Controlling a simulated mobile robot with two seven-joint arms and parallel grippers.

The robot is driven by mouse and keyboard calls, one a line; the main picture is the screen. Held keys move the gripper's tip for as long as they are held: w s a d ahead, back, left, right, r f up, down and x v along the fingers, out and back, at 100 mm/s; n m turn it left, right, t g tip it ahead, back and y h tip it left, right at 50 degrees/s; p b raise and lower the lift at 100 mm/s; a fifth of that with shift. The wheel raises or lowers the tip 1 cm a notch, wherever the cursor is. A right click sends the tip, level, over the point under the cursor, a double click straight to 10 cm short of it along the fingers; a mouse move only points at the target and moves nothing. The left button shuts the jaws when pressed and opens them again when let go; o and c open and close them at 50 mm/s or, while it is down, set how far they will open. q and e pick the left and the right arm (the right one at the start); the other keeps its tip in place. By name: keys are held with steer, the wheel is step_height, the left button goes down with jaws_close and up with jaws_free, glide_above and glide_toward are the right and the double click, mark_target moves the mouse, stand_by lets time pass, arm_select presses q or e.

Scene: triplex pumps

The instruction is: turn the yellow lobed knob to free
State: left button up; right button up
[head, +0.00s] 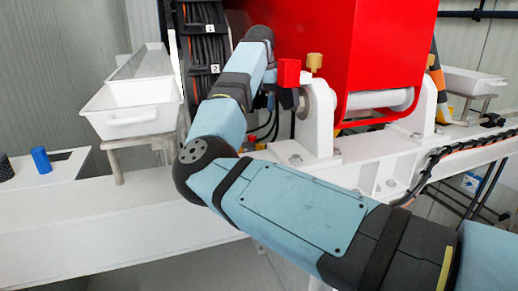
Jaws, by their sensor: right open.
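A small dull yellow knob (314,62) stands beside the front left of the big red housing, above a white round-ended bracket. It is too small here to make out its lobes or its setting. My right arm comes in from the lower right, bends at the left and rises to a wrist left of the knob. My right gripper (287,98) is open, small and partly hidden, lower and to the left of the knob. It appears apart from the knob. My left gripper is not in view.
A red block (289,72) is close to the gripper, left of the knob. The red housing (385,45) rises on the right. A white tray (132,112) and a blue cylinder (41,160) are at the left. The white beam (120,215) runs across below.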

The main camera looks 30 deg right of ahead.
mark_target(260, 145)
step_height(260, 145, down, 10)
steer(key=shift+f+b, duration=0.25)
steer(key=shift+b, duration=0.7)
steer(key=shift+f, duration=0.65)
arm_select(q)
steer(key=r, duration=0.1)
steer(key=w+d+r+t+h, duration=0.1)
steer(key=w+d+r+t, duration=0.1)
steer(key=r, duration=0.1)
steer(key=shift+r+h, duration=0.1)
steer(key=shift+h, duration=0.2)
arm_select(e)
steer(key=shift+f, duration=0.1)
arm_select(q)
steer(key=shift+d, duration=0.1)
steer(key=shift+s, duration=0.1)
arm_select(e)
steer(key=c, duration=0.9)
